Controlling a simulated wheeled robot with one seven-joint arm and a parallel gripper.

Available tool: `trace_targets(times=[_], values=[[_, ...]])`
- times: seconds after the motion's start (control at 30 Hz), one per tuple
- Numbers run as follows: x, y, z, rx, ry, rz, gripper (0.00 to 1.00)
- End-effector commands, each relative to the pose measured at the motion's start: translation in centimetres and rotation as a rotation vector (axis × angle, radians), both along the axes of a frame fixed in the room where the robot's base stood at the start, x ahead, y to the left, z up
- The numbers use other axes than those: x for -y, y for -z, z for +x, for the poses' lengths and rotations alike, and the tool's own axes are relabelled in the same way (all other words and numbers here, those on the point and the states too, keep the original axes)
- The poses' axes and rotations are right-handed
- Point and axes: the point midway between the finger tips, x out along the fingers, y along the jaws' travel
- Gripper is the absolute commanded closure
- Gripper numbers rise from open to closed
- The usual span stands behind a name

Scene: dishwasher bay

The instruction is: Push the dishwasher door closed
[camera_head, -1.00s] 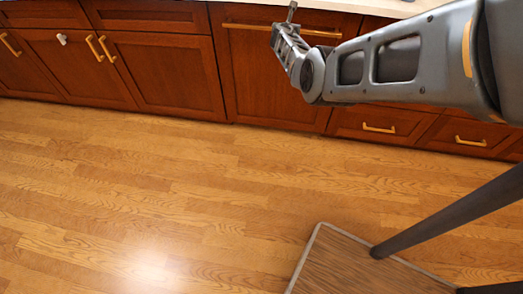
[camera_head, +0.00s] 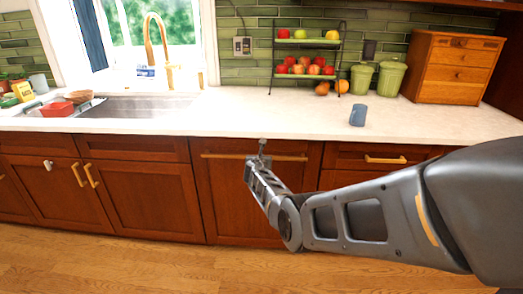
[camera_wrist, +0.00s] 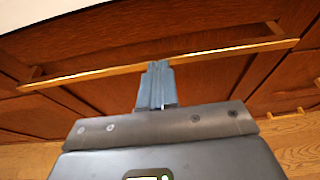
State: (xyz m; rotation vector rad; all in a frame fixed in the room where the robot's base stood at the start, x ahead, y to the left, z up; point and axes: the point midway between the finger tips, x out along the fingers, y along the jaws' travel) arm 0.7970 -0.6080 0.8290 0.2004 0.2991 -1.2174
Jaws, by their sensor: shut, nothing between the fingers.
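The dishwasher door (camera_head: 225,195) is a red-brown wooden panel under the counter, with a long brass bar handle (camera_head: 222,156) across its top. It stands upright and looks about flush with the cabinets beside it. My gripper (camera_head: 262,148) is in front of the door's upper part, at the handle's middle. In the wrist view the shut, empty fingers (camera_wrist: 158,66) point at the brass bar (camera_wrist: 225,52) and overlap it. I cannot tell whether they touch the bar or the door. My forearm hides the door's lower right part.
A pale counter (camera_head: 270,115) runs above the door, with a blue cup (camera_head: 358,116) and a fruit rack (camera_head: 305,70) on it. A sink (camera_head: 140,107) is at the left. Drawers (camera_head: 380,158) adjoin at the right. The wood floor (camera_head: 100,262) in front is clear.

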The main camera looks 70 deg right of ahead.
Motion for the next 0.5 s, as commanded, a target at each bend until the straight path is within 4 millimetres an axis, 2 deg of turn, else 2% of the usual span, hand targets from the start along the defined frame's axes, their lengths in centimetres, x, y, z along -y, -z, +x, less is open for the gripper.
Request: trace_targets(times=[0.03,0.37,0.4,0.5], values=[[-0.2,-1.4,-0.2,0.003,0.002,-0.002,1.00],[-2.7,-4.9,-1.0,0.002,0.001,0.002,1.00],[-2.8,-4.5,-1.1,0.004,0.004,0.000,1.00],[-3.4,-5.4,-1.3,0.004,0.004,0.000,1.00]])
